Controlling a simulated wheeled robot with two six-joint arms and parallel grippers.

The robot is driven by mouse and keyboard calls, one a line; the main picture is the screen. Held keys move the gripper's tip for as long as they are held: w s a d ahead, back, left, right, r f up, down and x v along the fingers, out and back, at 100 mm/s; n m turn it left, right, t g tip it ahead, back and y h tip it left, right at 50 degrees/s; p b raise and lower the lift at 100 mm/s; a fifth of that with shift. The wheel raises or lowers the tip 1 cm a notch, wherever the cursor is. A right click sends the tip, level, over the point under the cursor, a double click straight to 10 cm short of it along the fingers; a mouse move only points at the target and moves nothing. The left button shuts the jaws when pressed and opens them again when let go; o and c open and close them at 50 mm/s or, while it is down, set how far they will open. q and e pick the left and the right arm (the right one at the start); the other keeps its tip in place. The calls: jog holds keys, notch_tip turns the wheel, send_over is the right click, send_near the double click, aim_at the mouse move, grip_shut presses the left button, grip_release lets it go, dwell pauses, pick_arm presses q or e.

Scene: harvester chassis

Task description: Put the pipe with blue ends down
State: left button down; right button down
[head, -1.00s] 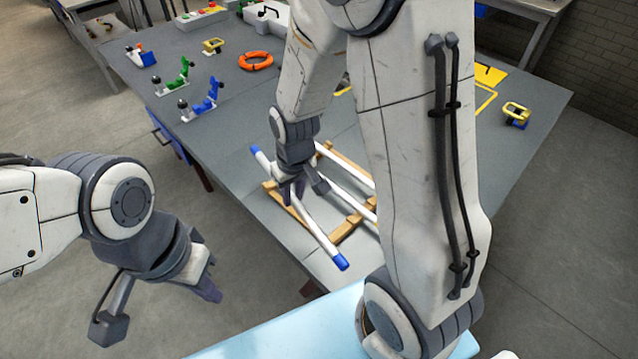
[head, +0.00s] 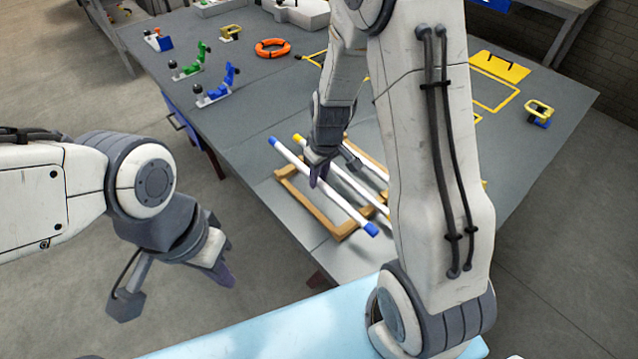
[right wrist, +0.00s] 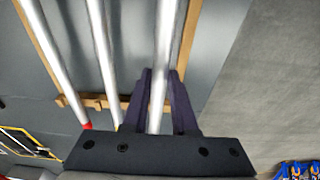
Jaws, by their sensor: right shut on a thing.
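The pipe with blue ends (head: 345,208) is a white tube with a blue cap at each end. In the head view it lies slantwise along the near left side of the wooden rack (head: 295,202). My right gripper (head: 318,178) is shut on it near its middle. In the right wrist view the pipe (right wrist: 165,60) runs between the two dark fingers, above or on the rack's wood (right wrist: 95,101); I cannot tell whether it touches the wood. My left gripper (head: 222,272) hangs off the table at the left, and whether its fingers are open is unclear.
Other white pipes lie beside it on the rack, one with a yellow end (head: 299,138), one with a red end (right wrist: 87,126). Blue and green parts, an orange ring (head: 273,47) and yellow pieces stand farther back on the grey table (head: 245,120). My right arm hides part of the rack.

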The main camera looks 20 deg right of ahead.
aim_at(320, 181)
jog(key=shift+f, duration=1.6)
jog(key=shift+f, duration=0.15)
jog(key=c, duration=0.7)
grip_release()
